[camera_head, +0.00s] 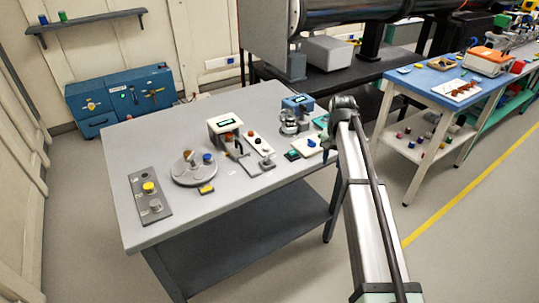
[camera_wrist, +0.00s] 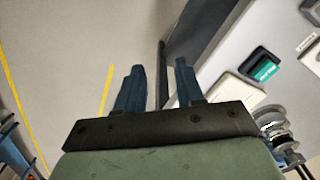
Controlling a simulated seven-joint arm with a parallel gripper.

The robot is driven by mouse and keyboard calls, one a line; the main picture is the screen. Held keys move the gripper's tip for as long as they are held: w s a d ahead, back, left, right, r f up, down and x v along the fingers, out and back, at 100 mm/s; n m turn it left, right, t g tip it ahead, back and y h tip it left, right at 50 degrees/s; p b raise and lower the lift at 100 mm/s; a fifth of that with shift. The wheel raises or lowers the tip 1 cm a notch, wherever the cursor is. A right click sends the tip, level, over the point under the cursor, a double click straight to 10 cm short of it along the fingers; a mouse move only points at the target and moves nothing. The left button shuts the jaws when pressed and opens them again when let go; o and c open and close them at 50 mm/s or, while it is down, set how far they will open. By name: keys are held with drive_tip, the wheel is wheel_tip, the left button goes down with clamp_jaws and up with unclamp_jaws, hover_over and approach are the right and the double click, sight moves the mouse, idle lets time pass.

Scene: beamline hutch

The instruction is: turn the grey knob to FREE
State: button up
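A dark grey plate (camera_head: 139,208) lies at the left end of the grey table. It carries a yellow-topped knob (camera_head: 149,187) and, nearer the front edge, a small pale grey knob (camera_head: 155,205). Any FREE marking and the knob's pointing direction are too small to read. My gripper (camera_wrist: 160,68) shows in the wrist view with two blue fingers apart and nothing between them. It is over the floor beside the table edge, far to the right of the plate. In the head view my arm reaches up to the table's right side, and the fingers cannot be made out clearly.
A round grey base (camera_head: 194,175) with coloured knobs stands right of the plate. A white instrument (camera_head: 225,128) and a blue-topped device (camera_head: 297,104) stand further right. A blue cabinet (camera_head: 112,110) is behind. The table's front middle (camera_head: 255,200) is clear.

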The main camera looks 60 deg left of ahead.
wheel_tip(320, 180, up, 11)
drive_tip(key=n, duration=0.2)
hover_over(267, 158)
wheel_tip(267, 158, down, 13)
drive_tip(key=shift+a+f, duration=0.15)
clamp_jaws()
